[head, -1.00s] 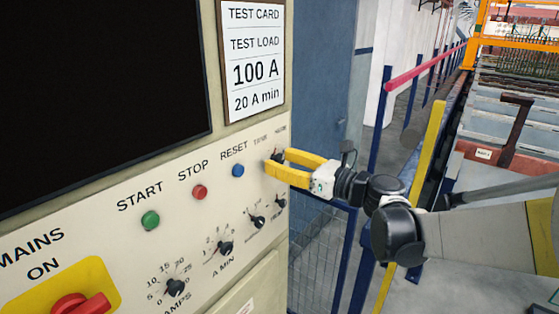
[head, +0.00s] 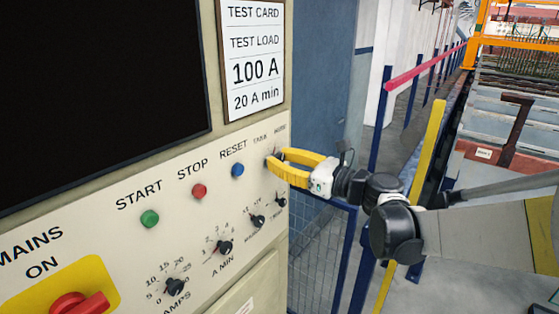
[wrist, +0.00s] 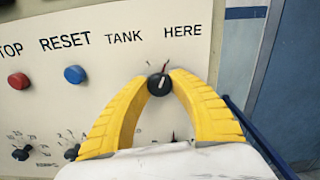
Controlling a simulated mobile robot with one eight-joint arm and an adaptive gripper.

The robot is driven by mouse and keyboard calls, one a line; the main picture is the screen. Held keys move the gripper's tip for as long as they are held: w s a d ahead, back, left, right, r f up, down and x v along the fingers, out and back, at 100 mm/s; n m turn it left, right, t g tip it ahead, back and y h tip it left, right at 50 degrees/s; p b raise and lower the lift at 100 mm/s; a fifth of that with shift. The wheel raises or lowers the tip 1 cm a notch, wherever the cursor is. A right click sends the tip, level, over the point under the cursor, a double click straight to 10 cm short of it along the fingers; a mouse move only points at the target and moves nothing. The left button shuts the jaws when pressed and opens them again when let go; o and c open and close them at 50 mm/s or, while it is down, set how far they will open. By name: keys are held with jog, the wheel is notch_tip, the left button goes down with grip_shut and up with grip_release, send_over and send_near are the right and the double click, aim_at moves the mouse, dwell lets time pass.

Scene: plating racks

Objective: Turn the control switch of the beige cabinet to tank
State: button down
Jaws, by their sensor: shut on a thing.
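The beige cabinet (head: 130,180) fills the left of the head view. In the wrist view the pointer line looks tilted; which end is the pointing end is hard to tell. My gripper (head: 273,167) has two yellow fingers shut on the knob, one on each side, in the wrist view (wrist: 158,82). In the head view the fingertips largely hide the knob.
A red STOP button (head: 200,191), a blue RESET button (head: 238,170) and a green START button (head: 150,219) lie left of the switch. Several black dials (head: 225,247) sit below. A blue fence post (head: 376,150) and mesh stand right of the cabinet.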

jog(key=n+b, duration=0.1)
jog(key=n, duration=0.9)
jog(key=shift+n+b, duration=0.3)
jog(key=shift+b, duration=0.1)
dwell(0.4)
jog(key=c, duration=1.1)
grip_release()
jog(key=shift+d, duration=0.1)
jog(key=v, duration=1.2)
